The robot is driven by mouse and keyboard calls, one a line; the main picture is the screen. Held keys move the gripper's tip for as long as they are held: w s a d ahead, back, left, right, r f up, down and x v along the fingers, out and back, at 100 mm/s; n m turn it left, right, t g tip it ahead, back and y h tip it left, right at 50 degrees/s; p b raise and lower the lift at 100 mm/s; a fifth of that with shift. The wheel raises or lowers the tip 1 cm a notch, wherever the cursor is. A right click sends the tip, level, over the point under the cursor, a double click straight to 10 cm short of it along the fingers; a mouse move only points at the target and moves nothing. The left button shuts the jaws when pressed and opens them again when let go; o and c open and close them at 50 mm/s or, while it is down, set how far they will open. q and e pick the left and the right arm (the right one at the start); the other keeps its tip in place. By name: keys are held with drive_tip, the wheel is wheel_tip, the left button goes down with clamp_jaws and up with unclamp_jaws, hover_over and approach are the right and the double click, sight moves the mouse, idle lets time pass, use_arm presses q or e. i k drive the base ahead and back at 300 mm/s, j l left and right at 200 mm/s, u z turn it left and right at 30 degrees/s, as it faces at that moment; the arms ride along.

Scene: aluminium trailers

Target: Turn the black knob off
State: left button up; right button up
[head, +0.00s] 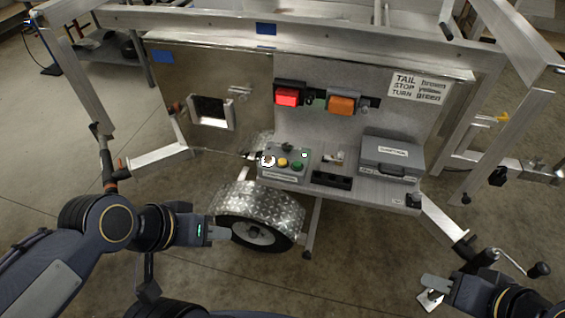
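A grey control box (265,175) sits on the left part of the trailer's metal shelf. A small black knob (287,147) is on its top near the back edge; it is too small to tell which way it points. A yellow button (282,162) and a green button (297,167) are in front of it. My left gripper (218,232) is left of and below the box, in front of the wheel fender, apart from the knob. My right gripper (432,283) is at the lower right, far from the box. Neither gripper's finger gap can be made out.
A grey case (392,155) and a black holder (331,180) are on the shelf right of the box. A red lamp (288,96) and an amber lamp (341,105) are on the panel above. A diamond-plate fender (258,203) covers the wheel below. A crank handle (512,262) is near my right arm.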

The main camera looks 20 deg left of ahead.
sight(286, 147)
drive_tip(key=i+u, duration=0.25)
drive_tip(key=u, duration=0.15)
drive_tip(key=i+u, duration=0.35)
drive_tip(key=i+l+u, duration=0.2)
drive_tip(key=u, duration=0.2)
